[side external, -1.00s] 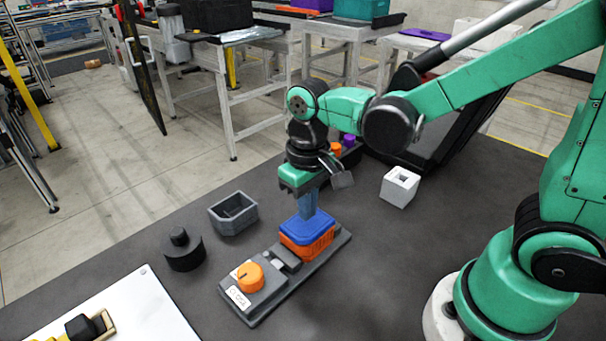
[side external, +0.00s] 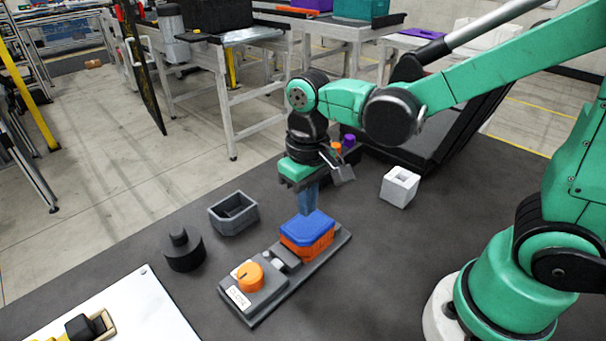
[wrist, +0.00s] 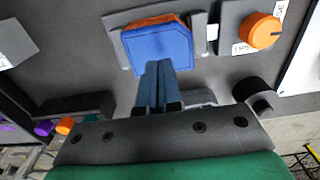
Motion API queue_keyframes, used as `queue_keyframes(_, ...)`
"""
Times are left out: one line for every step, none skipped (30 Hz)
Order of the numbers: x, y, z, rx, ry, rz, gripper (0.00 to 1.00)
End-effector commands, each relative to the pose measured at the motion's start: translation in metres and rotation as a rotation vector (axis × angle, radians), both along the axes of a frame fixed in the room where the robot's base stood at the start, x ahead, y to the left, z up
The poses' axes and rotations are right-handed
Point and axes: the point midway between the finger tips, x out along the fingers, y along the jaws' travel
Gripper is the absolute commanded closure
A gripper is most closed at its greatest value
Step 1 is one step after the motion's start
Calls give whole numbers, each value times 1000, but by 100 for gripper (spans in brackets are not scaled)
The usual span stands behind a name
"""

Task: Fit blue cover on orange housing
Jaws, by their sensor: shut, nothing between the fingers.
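The blue cover (side external: 308,226) sits on top of the orange housing (side external: 307,246) on the grey pallet fixture (side external: 258,318). The cover also shows in the wrist view (wrist: 157,48), with a strip of the orange housing (wrist: 150,22) along its far edge. The cover looks flat and level on the housing. My gripper (side external: 308,213) points down at the cover's back edge with its blue fingers shut and empty. In the wrist view the closed fingers (wrist: 158,68) overlap the cover's near edge; I cannot tell whether they touch it.
An orange knob (side external: 250,275) is on the fixture's front end. A grey open box (side external: 232,214) and a black stepped cylinder (side external: 182,250) stand to the left. A white block (side external: 399,187) stands to the right. A white board (side external: 125,315) lies at front left.

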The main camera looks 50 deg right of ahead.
Motion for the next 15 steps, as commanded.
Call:
queue_keyframes(0, 0, 5, 0, 0, 0, 100)
queue_keyframes(0, 0, 7, 0, 0, 0, 100)
queue_keyframes(0, 0, 11, 0, 0, 0, 100)
queue_keyframes(0, 0, 14, 0, 0, 0, 100)
queue_keyframes(0, 0, 16, 0, 0, 0, 100)
queue_keyframes(0, 0, 20, 0, 0, 0, 100)
queue_keyframes(0, 0, 22, 0, 0, 0, 100)
queue_keyframes(0, 0, 25, 0, 0, 0, 100)
queue_keyframes(0, 0, 29, 0, 0, 0, 100)
queue_keyframes(0, 0, 31, 0, 0, 0, 100)
queue_keyframes(0, 0, 34, 0, 0, 0, 100)
queue_keyframes(0, 0, 37, 0, 0, 0, 100)
queue_keyframes(0, 0, 40, 0, 0, 0, 100)
queue_keyframes(0, 0, 42, 0, 0, 0, 100)
queue_keyframes(0, 0, 45, 0, 0, 0, 100)
